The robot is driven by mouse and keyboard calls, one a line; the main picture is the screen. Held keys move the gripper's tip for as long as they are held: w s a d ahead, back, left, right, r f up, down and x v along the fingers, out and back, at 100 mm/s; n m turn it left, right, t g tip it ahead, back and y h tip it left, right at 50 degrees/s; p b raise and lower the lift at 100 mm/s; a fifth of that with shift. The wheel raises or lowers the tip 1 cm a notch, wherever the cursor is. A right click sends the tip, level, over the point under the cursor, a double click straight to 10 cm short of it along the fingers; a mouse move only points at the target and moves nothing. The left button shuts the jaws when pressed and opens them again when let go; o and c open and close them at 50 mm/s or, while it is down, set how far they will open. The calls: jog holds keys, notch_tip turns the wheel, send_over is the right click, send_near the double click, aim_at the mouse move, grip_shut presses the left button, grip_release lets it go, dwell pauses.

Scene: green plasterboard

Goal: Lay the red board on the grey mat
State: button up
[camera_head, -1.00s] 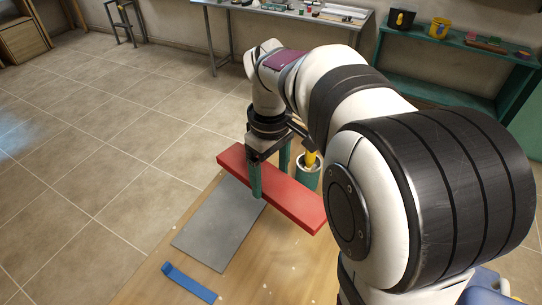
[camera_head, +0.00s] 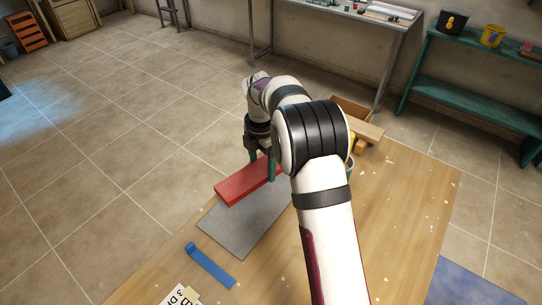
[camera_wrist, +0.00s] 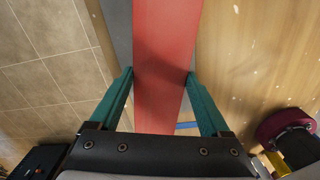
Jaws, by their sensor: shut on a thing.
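The red board (camera_head: 240,186) is a long flat bar along the far-left edge of the grey mat (camera_head: 240,234), overlapping it in the head view. My gripper (camera_head: 262,170) is shut on the board, with one green finger on each long side. The wrist view shows the red board (camera_wrist: 167,60) between the fingertips of my gripper (camera_wrist: 160,74), with a strip of the grey mat (camera_wrist: 118,30) to its left. My arm hides the board's right end and part of the mat in the head view. I cannot tell whether the board touches the mat.
A blue strip (camera_head: 210,266) lies in front of the mat, near a printed card (camera_head: 180,294). Wooden pieces (camera_head: 355,122) lie at the table's back. A blue sheet (camera_head: 475,282) is at lower right. The wooden table (camera_head: 400,215) is largely clear right of my arm.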

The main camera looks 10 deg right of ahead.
aim_at(261, 194)
jog(key=n, duration=0.1)
jog(key=f+n, duration=0.1)
jog(key=w+f, duration=0.1)
jog(key=shift+a+f+n, duration=0.2)
jog(key=shift+a+n, duration=0.1)
jog(key=shift+n, duration=0.1)
jog(key=shift+f, duration=3.85)
jog(key=shift+f, duration=0.55)
jog(key=o, duration=1.4)
